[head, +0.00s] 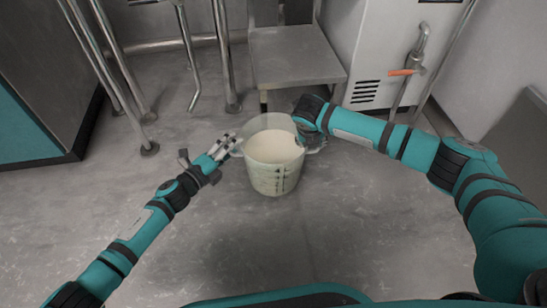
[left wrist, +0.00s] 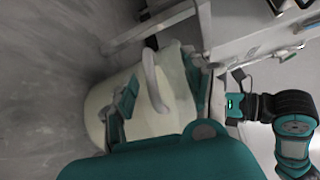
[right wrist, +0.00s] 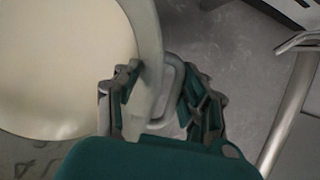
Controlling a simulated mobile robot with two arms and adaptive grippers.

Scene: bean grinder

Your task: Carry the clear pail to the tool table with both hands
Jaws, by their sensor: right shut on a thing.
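The clear pail (head: 274,180) stands upright on the floor in front of me, with cream-coloured contents inside. My left gripper (head: 228,146) is at the pail's left side. In the left wrist view its fingers (left wrist: 163,100) are spread either side of the pail's side handle (left wrist: 153,72), with a gap visible. My right gripper (head: 310,140) is at the right rim, partly hidden by its own wrist. In the right wrist view it is shut on the pail's other handle (right wrist: 170,82), its fingers on both sides of the handle and wall.
A low grey metal table (head: 295,55) stands just behind the pail; I cannot tell whether it is the tool table. Metal pipe legs (head: 222,60) stand at back left, and a white cabinet (head: 375,45) with a tap at back right. The floor in front is clear.

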